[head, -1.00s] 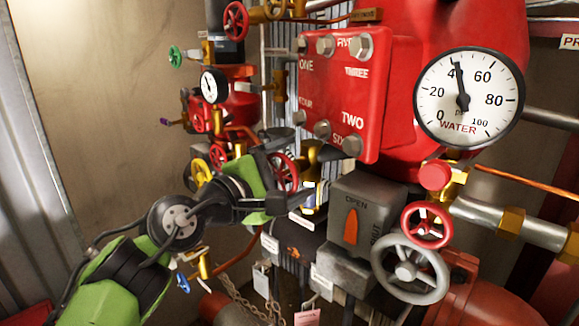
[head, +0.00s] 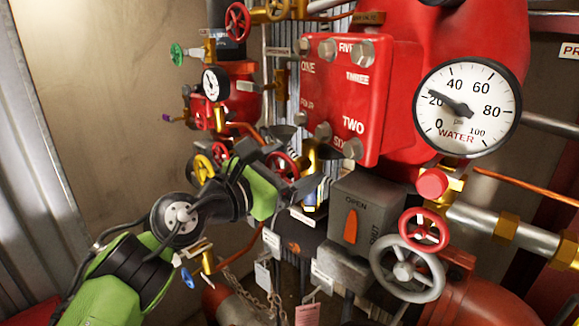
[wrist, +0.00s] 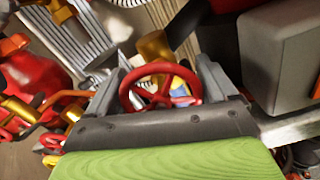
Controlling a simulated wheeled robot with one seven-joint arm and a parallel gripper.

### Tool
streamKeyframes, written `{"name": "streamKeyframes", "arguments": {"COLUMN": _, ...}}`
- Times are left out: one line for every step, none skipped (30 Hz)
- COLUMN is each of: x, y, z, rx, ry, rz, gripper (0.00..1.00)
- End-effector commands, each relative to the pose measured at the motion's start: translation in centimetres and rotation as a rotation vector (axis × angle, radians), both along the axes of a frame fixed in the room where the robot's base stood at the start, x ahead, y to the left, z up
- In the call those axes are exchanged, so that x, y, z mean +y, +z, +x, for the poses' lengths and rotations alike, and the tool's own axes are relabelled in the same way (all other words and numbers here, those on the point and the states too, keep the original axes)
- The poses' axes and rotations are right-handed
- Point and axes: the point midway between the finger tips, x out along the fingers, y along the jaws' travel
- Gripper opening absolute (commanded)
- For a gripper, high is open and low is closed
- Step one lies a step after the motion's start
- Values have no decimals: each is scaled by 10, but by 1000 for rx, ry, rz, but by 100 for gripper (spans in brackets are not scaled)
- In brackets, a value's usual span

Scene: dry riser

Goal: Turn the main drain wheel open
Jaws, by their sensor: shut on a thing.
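A red handwheel (wrist: 160,90) sits between the two fingers of my gripper (wrist: 160,82) in the wrist view. In the head view the same red wheel (head: 283,167) shows partly behind my gripper (head: 285,180), which is shut on it. A brass valve body (head: 311,162) stands just right of the wheel. The large water gauge (head: 466,107) has its needle a little above 20. Which wheel is labelled main drain cannot be read. Part of the held wheel's lower side is hidden by the gripper.
A grey box with an orange pointer (head: 351,227) stands right of my gripper. A grey handwheel (head: 407,268) and a small red wheel (head: 423,230) are further right. A red cover with bolts (head: 345,100) is above. Tags and a chain hang below.

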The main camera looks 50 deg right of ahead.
Motion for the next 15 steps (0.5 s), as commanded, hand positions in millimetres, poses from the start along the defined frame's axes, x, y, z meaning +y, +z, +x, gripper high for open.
{"name": "streamKeyframes", "arguments": {"x": 0, "y": 0, "z": 0, "rx": 19, "ry": -2, "rz": 0, "gripper": 55}}
{"name": "streamKeyframes", "arguments": {"x": 0, "y": 0, "z": 0, "rx": 29, "ry": -2, "rz": 0, "gripper": 55}}
{"name": "streamKeyframes", "arguments": {"x": 0, "y": 0, "z": 0, "rx": 41, "ry": -2, "rz": -1, "gripper": 55}}
{"name": "streamKeyframes", "arguments": {"x": 0, "y": 0, "z": 0, "rx": 50, "ry": -2, "rz": -1, "gripper": 55}}
{"name": "streamKeyframes", "arguments": {"x": 0, "y": 0, "z": 0, "rx": 56, "ry": -2, "rz": -1, "gripper": 55}}
{"name": "streamKeyframes", "arguments": {"x": 0, "y": 0, "z": 0, "rx": 64, "ry": -1, "rz": -2, "gripper": 55}}
{"name": "streamKeyframes", "arguments": {"x": 0, "y": 0, "z": 0, "rx": 69, "ry": -2, "rz": -1, "gripper": 55}}
{"name": "streamKeyframes", "arguments": {"x": 0, "y": 0, "z": 0, "rx": 74, "ry": -1, "rz": -2, "gripper": 55}}
{"name": "streamKeyframes", "arguments": {"x": 0, "y": 0, "z": 0, "rx": 78, "ry": -1, "rz": -2, "gripper": 55}}
{"name": "streamKeyframes", "arguments": {"x": 0, "y": 0, "z": 0, "rx": 81, "ry": -1, "rz": -2, "gripper": 55}}
{"name": "streamKeyframes", "arguments": {"x": 0, "y": 0, "z": 0, "rx": 83, "ry": -1, "rz": -2, "gripper": 55}}
{"name": "streamKeyframes", "arguments": {"x": 0, "y": 0, "z": 0, "rx": 84, "ry": -1, "rz": -2, "gripper": 55}}
{"name": "streamKeyframes", "arguments": {"x": 0, "y": 0, "z": 0, "rx": 85, "ry": -1, "rz": -2, "gripper": 55}}
{"name": "streamKeyframes", "arguments": {"x": 0, "y": 0, "z": 0, "rx": 86, "ry": -1, "rz": -2, "gripper": 55}}
{"name": "streamKeyframes", "arguments": {"x": 0, "y": 0, "z": 0, "rx": 86, "ry": -1, "rz": -2, "gripper": 55}}
